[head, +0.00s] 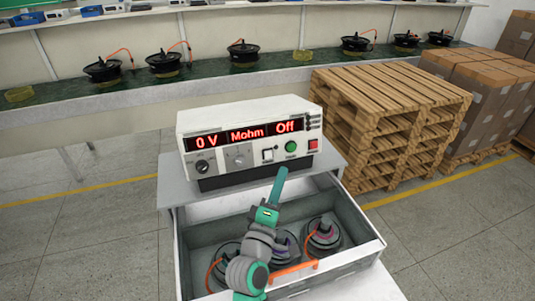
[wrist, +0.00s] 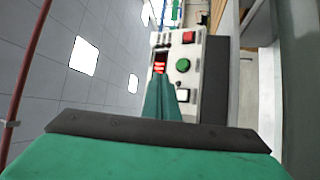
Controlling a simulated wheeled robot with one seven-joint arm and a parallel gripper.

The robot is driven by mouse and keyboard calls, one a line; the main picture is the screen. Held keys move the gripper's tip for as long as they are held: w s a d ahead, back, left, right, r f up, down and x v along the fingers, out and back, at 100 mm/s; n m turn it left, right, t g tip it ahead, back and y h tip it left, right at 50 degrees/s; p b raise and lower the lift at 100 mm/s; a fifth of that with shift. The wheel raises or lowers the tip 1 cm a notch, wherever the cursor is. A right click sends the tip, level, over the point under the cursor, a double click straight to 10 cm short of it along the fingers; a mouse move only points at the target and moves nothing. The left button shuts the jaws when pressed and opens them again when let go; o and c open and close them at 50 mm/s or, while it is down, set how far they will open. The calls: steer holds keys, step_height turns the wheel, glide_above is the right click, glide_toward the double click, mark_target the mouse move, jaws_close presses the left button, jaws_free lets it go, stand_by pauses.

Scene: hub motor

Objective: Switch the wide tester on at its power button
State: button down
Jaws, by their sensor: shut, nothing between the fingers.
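The wide tester (head: 225,119) is a white box on the cabinet top, its displays reading "0 V", "Mohm" and "Off". Its front has a black knob (head: 202,167), a pale knob (head: 238,156), a white square button (head: 267,155), a green button (head: 291,147) and a red button (head: 313,144). The wrist view shows the white button (wrist: 182,96), green button (wrist: 182,65) and red button (wrist: 188,37). My gripper (head: 282,171) is shut and empty, its fingers pointing up before the panel, below the white and green buttons. In the wrist view its fingertips (wrist: 163,80) appear beside these buttons; contact cannot be told.
Stacked wooden pallets (head: 390,95) stand close on the right, with cardboard boxes (head: 482,90) beyond. A green-topped bench (head: 210,75) with motors runs behind.

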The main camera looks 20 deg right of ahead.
glide_toward(272, 151)
steer(key=shift+w+d+r, duration=0.25)
steer(key=shift+w+d, duration=0.2)
steer(key=shift+d, duration=0.15)
steer(key=shift+w+d+r, duration=0.3)
steer(key=shift+w+d, duration=0.15)
steer(key=shift+d, duration=0.15)
steer(key=shift+w+d+r, duration=0.25)
steer(key=shift+w+d, duration=0.2)
steer(key=shift+d, duration=0.15)
steer(key=shift+w, duration=0.1)
stand_by(0.9)
steer(key=shift+w+a+f, duration=0.1)
steer(key=shift+w, duration=0.3)
steer(key=shift+w+f, duration=0.1)
steer(key=shift+w, duration=0.3)
stand_by(0.6)
steer(key=shift+s, duration=0.2)
steer(key=shift+s+r, duration=0.2)
steer(key=shift+s, duration=0.5)
